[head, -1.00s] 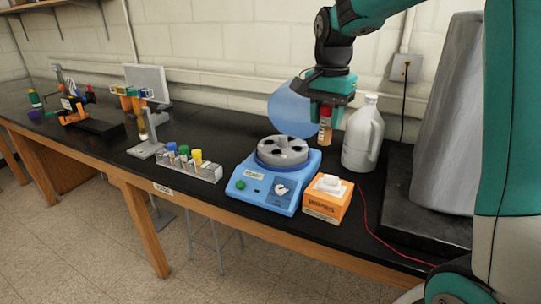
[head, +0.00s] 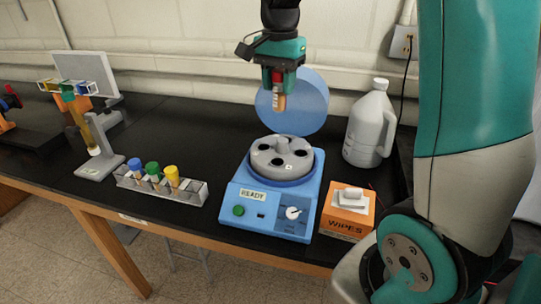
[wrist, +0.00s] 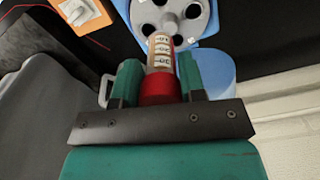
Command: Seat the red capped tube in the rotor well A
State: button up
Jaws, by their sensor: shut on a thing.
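The red capped tube (head: 279,98) hangs upright from my gripper (head: 278,76), above the back of the rotor. In the wrist view my gripper (wrist: 158,85) is shut on its red cap (wrist: 159,90), and the labelled amber body (wrist: 161,53) points toward the rotor. The grey rotor (head: 281,158) sits in the blue centrifuge (head: 270,205) and has several dark wells. The tube is clear of the rotor, with a gap below it. The rotor also shows in the wrist view (wrist: 172,22). I cannot read which well is A.
The round blue lid (head: 312,100) stands open behind the rotor. A white jug (head: 369,125) and a wipes box (head: 347,213) stand to the right. A rack (head: 190,193) with blue, green and yellow capped tubes is at left. Bare bench lies between rack and centrifuge.

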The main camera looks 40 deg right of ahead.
aim_at(276, 109)
notch_tip(276, 109, down, 18)
jog(key=p, duration=0.3)
jog(key=shift+a+f, duration=0.15)
jog(key=shift+f, duration=0.2)
jog(key=o, duration=0.9)
jog(key=shift+r, duration=0.45)
jog(key=r, duration=0.3)
jog(key=r+b, duration=0.1)
jog(key=r, duration=0.3)
jog(key=r+b, duration=0.1)
jog(key=r, duration=0.3)
jog(key=shift+s+a+r, duration=0.1)
jog(key=shift+a+r, duration=0.15)
jog(key=s+a+r+n+y, duration=0.1)
jog(key=s+a+r+n, duration=0.1)
jog(key=s+a+n, duration=0.3)
jog(key=s+a+r+n+y, duration=0.1)
jog(key=s+a+r+n, duration=0.15)
jog(key=a+n, duration=0.4)
jog(key=s+a+f+n+y+b, duration=0.1)
jog(key=s+a+n+b, duration=0.1)
jog(key=s+a+n, duration=0.2)
jog(key=s+a+f+n+y+b, duration=0.1)
jog(key=s+a+n, duration=0.3)
jog(key=s, duration=0.6)
jog(key=shift+s+a+f+n+b, duration=0.25)
jog(key=shift+a+f+n+b, duration=0.15)
jog(key=shift+a+f, duration=0.45)
